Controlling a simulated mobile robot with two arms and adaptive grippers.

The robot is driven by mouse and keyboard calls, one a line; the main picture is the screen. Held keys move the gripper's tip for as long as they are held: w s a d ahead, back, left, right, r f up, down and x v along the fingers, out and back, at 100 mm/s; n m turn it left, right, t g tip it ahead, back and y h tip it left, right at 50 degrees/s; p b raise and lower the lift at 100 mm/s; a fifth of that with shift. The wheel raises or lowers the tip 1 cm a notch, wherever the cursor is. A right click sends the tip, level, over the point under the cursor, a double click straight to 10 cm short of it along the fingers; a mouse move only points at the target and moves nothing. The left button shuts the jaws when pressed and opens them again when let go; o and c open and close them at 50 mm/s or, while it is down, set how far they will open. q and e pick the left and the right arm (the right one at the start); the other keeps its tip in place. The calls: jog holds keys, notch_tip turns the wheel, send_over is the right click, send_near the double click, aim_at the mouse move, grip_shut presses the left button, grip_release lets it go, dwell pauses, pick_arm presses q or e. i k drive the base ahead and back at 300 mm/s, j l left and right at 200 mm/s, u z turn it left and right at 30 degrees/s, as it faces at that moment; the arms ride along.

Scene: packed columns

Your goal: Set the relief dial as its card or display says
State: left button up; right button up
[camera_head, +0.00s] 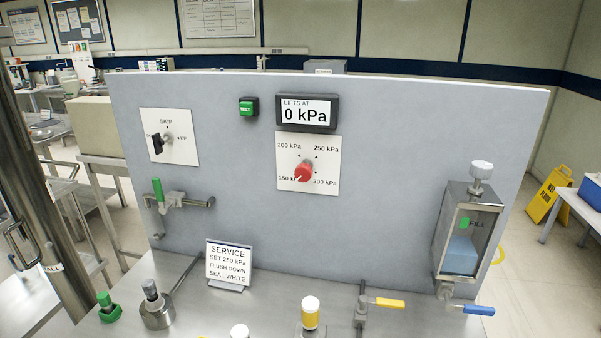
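The relief dial is a red knob (303,171) on a white plate (320,151) fixed to the grey panel. The plate is marked 150, 200, 250 and 300 kPa. The knob's pale pointer mark seems to face lower left, toward 150 kPa. The display (306,112) above it reads "LIFTS AT 0 kPa". The service card (228,264) stands on the bench below and reads "SET 250 kPa, FLUSH DOWN, SEAL WHITE". Neither of my grippers is in view.
A green TEST button (247,107) sits left of the display. A SKIP switch (158,143) and a green-handled valve (158,190) are farther left. A clear-fronted tank (464,244) with blue liquid is at right. Yellow-handled (388,302) and blue-handled (477,310) valves stand low in front.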

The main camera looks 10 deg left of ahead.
aim_at(303, 172)
jog(key=j+u, duration=0.15)
jog(key=j, duration=0.45)
jog(key=i+j+u, duration=0.1)
jog(key=j, duration=0.5)
jog(key=i+j+u, duration=0.15)
jog(key=j, duration=0.45)
